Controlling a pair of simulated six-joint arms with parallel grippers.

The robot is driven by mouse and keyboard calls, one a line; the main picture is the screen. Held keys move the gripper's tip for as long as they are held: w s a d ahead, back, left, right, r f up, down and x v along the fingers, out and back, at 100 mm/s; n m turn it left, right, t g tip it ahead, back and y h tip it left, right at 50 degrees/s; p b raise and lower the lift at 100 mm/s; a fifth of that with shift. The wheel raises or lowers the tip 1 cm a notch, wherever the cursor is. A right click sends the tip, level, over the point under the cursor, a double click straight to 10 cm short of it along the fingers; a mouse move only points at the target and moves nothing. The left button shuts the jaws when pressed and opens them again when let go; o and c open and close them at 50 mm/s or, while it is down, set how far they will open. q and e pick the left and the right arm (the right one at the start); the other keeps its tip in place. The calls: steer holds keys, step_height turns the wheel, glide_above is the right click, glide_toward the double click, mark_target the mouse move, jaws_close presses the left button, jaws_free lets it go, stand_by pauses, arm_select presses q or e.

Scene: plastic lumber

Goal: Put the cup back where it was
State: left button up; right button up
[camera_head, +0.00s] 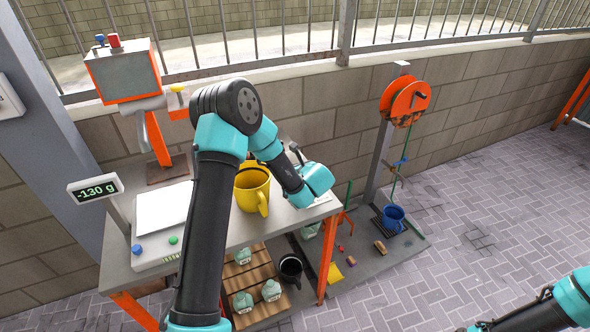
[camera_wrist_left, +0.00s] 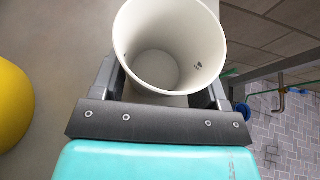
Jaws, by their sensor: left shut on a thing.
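A white cup (camera_wrist_left: 168,52) is between the two fingers of my left gripper (camera_wrist_left: 162,92) in the left wrist view, its open mouth toward the camera and its inside empty. The fingers are shut on its sides. In the head view my left gripper (camera_head: 298,156) is over the right end of the grey bench, beyond the yellow mug; the white cup cannot be made out there. The yellow mug (camera_head: 252,188) stands upright on the bench and shows at the left edge of the wrist view (camera_wrist_left: 12,103). My right gripper is out of view.
A white scale plate (camera_head: 160,208) lies on the bench (camera_head: 225,238); its display (camera_head: 95,188) reads -130 g. A black mug (camera_head: 291,268) and several pale bags are below the bench.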

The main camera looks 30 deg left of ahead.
arm_select(q)
steer(key=shift+f, duration=0.15)
steer(key=o, duration=0.9)
steer(key=shift+d+r, duration=0.15)
steer(key=shift+r, duration=0.1)
steer(key=v, duration=1.1)
steer(key=shift+s+d+r, duration=0.15)
steer(key=shift+d, duration=0.05)
